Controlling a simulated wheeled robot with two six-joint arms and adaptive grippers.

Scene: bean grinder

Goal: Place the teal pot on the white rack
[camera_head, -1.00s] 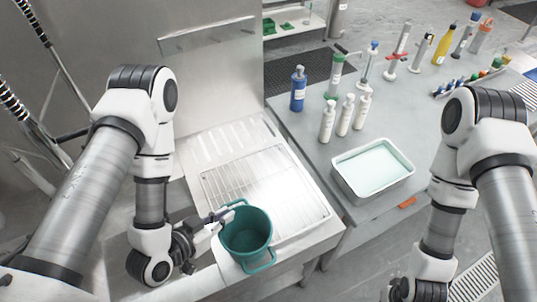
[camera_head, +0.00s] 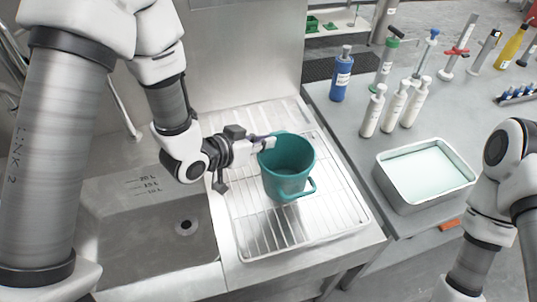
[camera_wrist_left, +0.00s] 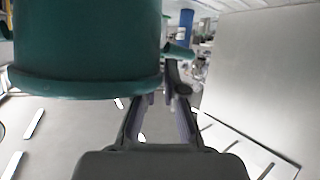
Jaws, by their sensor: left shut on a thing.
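The teal pot (camera_head: 287,170) is upright over the middle of the white wire rack (camera_head: 338,207) in the head view. I cannot tell whether its base touches the wires. My left gripper (camera_head: 265,145) is shut on the pot's left side at the rim, where one handle is; the other handle sticks out at the lower right. In the left wrist view the pot (camera_wrist_left: 85,45) fills the upper left, and the gripper fingers (camera_wrist_left: 163,100) reach up beside it. My right gripper is out of view; only part of its arm shows.
A sink basin (camera_head: 150,225) lies left of the rack, with a steel wall behind. On the right table stand a metal tray (camera_head: 425,175), several white bottles (camera_head: 397,105) and a blue bottle (camera_head: 341,75). The front and right of the rack are bare.

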